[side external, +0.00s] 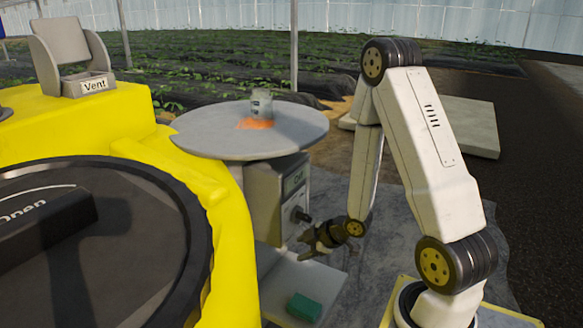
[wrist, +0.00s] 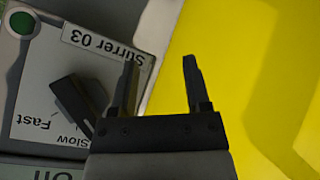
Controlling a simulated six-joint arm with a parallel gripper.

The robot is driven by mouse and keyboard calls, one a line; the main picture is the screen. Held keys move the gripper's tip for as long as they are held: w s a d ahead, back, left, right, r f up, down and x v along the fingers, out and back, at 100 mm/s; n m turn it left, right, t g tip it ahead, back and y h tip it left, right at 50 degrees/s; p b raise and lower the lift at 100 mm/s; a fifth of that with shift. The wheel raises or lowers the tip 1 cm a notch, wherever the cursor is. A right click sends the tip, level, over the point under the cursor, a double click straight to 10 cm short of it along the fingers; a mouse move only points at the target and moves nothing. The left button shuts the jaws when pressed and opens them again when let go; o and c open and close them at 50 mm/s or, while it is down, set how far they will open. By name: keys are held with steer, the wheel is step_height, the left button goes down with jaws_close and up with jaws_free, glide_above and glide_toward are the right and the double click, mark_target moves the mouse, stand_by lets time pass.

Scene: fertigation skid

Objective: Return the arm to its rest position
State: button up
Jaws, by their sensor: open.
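My gripper (side external: 318,240) is open and empty in the side external view. It hangs low at the end of my folded arm, in front of the grey stirrer unit (side external: 278,200) under the round table. In the wrist view my gripper (wrist: 160,80) has its two dark fingers apart with nothing between them. The panel labelled "Stirrer 03" (wrist: 75,70) is on the left there, with a black knob (wrist: 78,103) between "Slow" and "Fast" marks and a green button (wrist: 22,22). Whether a finger touches the panel is not clear.
A round grey table (side external: 200,138) carries a clear jar (side external: 261,103) on an orange patch. A yellow tank (side external: 225,190) with a black lid (side external: 150,230) stands left. A green block (side external: 304,307) lies on a low grey shelf (side external: 290,280). Open floor surrounds my arm's right side.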

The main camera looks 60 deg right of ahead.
steer(key=s+a+r+m+g, duration=0.3)
steer(key=a+r+m+g, duration=0.3)
steer(key=a+r, duration=0.3)
steer(key=a+m, duration=0.1)
steer(key=a, duration=0.3)
steer(key=shift+s+a+r+m+g+h, duration=0.3)
steer(key=shift+s+m, duration=0.1)
